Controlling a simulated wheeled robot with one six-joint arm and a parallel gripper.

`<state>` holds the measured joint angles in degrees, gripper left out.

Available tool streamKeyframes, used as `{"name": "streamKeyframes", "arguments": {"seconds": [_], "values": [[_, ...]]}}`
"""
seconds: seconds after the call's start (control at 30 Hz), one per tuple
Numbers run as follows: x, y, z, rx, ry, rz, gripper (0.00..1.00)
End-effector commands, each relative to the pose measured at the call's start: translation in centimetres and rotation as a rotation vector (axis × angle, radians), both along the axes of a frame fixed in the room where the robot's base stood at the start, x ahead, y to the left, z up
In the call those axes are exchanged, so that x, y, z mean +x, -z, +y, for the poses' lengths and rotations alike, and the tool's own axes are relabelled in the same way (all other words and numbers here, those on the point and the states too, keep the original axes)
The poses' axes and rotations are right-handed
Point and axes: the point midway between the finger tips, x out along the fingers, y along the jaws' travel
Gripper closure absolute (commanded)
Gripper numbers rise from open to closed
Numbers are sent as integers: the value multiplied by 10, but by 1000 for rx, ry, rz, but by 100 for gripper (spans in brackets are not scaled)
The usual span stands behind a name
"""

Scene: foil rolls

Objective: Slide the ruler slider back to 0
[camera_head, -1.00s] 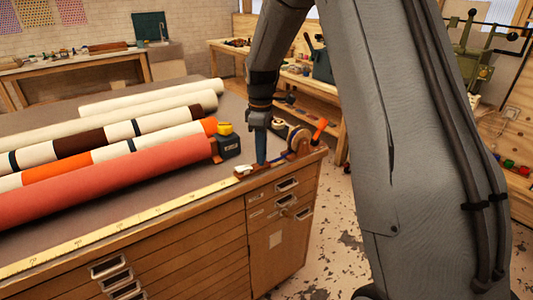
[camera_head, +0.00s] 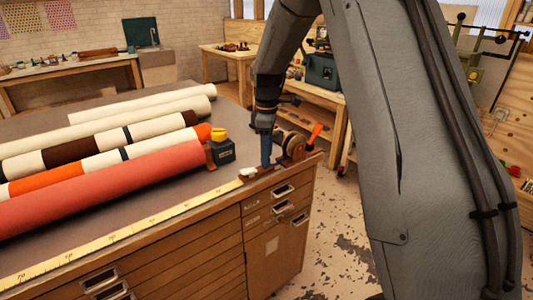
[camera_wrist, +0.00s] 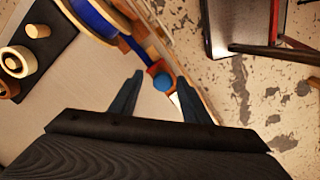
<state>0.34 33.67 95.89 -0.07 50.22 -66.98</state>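The yellow ruler (camera_head: 130,229) runs along the front edge of the cabinet top, its large numbers toward the left. The slider (camera_head: 249,173), a small red-brown block with a white part, sits near the ruler's right end. My gripper (camera_head: 266,164) points down just right of the white part, low over the slider. In the wrist view my gripper (camera_wrist: 159,75) has its two dark fingers apart, with a blue round knob (camera_wrist: 161,83) on an orange-red block between or just beyond the tips. Contact with the slider and the 0 mark cannot be made out.
Floor is open beyond the cabinet's right side.

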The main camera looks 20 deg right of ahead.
Motion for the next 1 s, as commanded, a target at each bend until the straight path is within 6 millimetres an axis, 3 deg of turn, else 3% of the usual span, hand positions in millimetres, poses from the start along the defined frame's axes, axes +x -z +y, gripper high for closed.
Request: {"name": "streamKeyframes", "arguments": {"seconds": [0.27, 0.7, 1.0], "values": [[0, -10, 1, 1, 0, 0, 57], [0, -71, 0, 0, 1, 0, 57], [0, -78, 0, 0, 1, 1, 57]]}}
